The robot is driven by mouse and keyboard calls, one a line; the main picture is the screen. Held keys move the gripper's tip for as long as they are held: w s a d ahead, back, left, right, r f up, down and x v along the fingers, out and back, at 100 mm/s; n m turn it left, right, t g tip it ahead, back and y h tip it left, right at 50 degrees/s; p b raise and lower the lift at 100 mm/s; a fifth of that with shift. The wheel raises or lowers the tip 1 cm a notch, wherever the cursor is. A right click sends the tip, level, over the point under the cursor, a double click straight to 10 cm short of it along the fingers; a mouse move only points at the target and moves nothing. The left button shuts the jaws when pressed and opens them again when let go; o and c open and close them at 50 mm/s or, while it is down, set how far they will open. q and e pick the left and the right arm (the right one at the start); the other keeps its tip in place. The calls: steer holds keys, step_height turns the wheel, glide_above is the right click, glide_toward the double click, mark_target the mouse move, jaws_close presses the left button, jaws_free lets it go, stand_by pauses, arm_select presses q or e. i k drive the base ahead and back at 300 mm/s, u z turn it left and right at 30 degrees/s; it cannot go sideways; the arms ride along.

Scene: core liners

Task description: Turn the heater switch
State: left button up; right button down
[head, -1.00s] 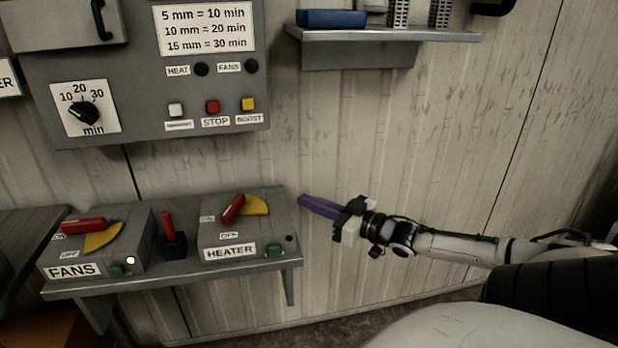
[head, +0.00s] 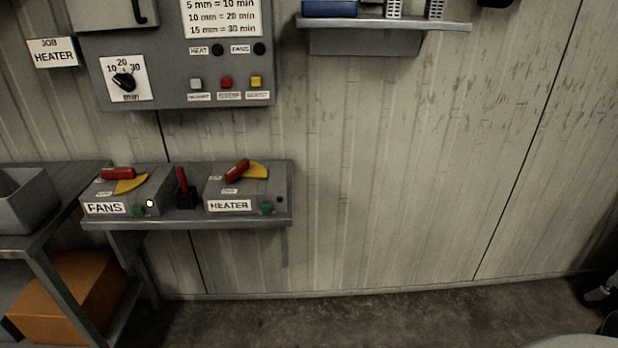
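The heater switch is a red lever (head: 236,171) over a yellow quarter plate (head: 257,171), on a grey box (head: 277,184) labelled HEATER. The lever slants, with its upper end to the right. A green button (head: 266,209) is on the box front, and the small round lamp (head: 280,199) beside it looks dark. Neither gripper shows in the head view, so I cannot see what they hold. Part of a dark and grey machine-like shape shows at the lower right edge; no fingers can be made out.
The FANS box (head: 155,187) has a red lever lying nearly level and a lit white lamp. A small upright red lever (head: 182,180) stands between the boxes. The shelf (head: 230,224) carries them. A control panel (head: 175,76) hangs above. Wall and floor to the right are clear.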

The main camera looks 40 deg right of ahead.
mark_target(245, 168)
steer(key=u, duration=0.35)
steer(key=k, duration=0.25)
steer(key=z, duration=1.55)
steer(key=i, duration=0.95)
steer(key=u, duration=0.45)
